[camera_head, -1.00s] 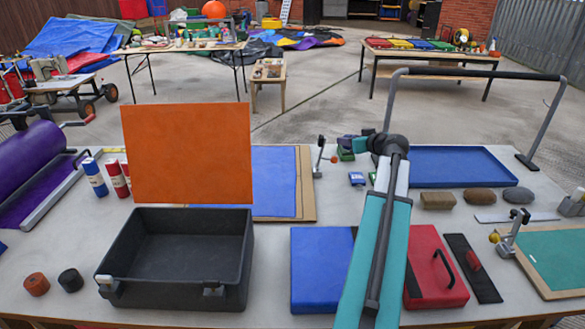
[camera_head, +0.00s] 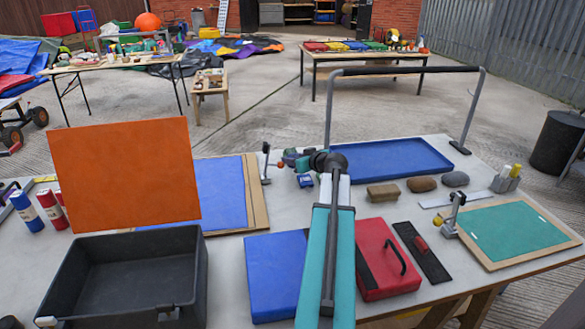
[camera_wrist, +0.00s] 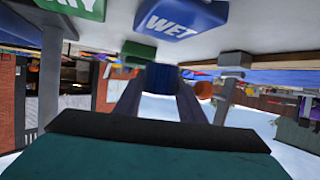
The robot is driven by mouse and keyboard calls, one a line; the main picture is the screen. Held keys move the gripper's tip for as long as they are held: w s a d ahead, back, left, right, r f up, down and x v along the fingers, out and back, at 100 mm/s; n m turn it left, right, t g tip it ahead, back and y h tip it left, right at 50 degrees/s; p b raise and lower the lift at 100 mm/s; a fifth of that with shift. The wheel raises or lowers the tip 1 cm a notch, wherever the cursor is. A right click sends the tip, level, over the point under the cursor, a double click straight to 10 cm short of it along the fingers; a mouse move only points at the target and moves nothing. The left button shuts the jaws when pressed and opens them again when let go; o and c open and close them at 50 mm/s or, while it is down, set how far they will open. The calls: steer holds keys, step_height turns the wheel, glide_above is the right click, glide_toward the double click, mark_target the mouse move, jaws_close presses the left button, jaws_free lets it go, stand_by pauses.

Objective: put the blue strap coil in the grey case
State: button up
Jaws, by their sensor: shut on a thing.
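The grey case (camera_head: 187,285) is a dark, open box at the lower left in the head view. Its visible inside looks empty, and an orange panel (camera_head: 122,172) stands upright at its back edge. My arm reaches across the table, right of the case. In the wrist view my gripper (camera_wrist: 160,84) is shut on a small dark blue thing, which looks like the blue strap coil (camera_wrist: 162,75). The fingers hide part of it, and I cannot make it out surely in the head view. A green block (camera_wrist: 139,52) shows close behind it.
A blue block marked WET (camera_wrist: 172,20) is near the gripper. A blue tray (camera_head: 390,160) under a black-topped rail (camera_head: 405,71) lies beyond my arm. Blue (camera_head: 268,277) and red (camera_head: 385,262) flat cases lie beside the arm.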

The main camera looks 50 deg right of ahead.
steer(key=shift+f, duration=1.8)
steer(key=shift+f, duration=0.15)
steer(key=o, duration=0.8)
steer(key=shift+r, duration=0.2)
steer(key=shift+b+v, duration=0.35)
steer(key=shift+v, duration=5.65)
